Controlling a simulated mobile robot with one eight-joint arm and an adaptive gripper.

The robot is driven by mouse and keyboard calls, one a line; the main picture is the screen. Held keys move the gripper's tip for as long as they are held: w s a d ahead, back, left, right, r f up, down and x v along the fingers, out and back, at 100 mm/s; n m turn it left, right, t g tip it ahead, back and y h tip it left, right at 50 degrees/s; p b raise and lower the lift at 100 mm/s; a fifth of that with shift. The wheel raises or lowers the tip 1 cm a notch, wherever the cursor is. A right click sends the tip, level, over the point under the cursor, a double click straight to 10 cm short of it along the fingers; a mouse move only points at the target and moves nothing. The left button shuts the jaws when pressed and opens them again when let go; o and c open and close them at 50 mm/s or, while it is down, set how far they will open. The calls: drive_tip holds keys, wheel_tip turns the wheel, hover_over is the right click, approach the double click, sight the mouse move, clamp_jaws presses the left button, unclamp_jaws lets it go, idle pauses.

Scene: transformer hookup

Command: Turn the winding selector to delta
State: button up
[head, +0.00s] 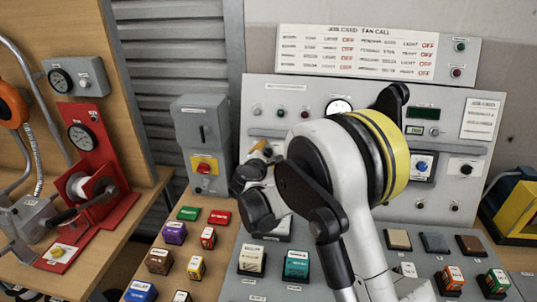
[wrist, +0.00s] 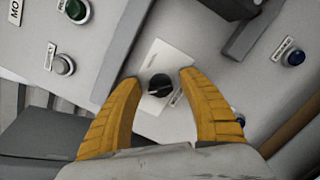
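In the wrist view a black rotary knob (wrist: 157,88) with a light pointer mark sits on a small white plate (wrist: 172,58) on the grey panel. I take it for the winding selector; its lettering is too small to read. My gripper (wrist: 159,77) is open, with its two yellow fingers on either side of the knob in the picture. No contact with the knob is visible. In the head view my gripper (head: 258,152) is at the left part of the upright panel (head: 262,90), and it and my arm hide that knob.
A grey block (wrist: 245,35) juts out nearby. A grey switch box (head: 203,130) stands left of the panel. Several coloured blocks lie on the bench below.

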clamp_jaws()
drive_tip(key=shift+m, duration=0.4)
drive_tip(key=m, duration=0.3)
drive_tip(key=shift+g, duration=0.3)
drive_tip(key=m, duration=0.4)
drive_tip(key=shift+s+f+m+g, duration=0.1)
drive_tip(key=shift+m+g, duration=0.2)
drive_tip(key=m, duration=0.4)
drive_tip(key=shift+f, duration=0.1)
drive_tip(key=shift+m+g+y, duration=0.3)
drive_tip(key=shift+m, duration=1.4)
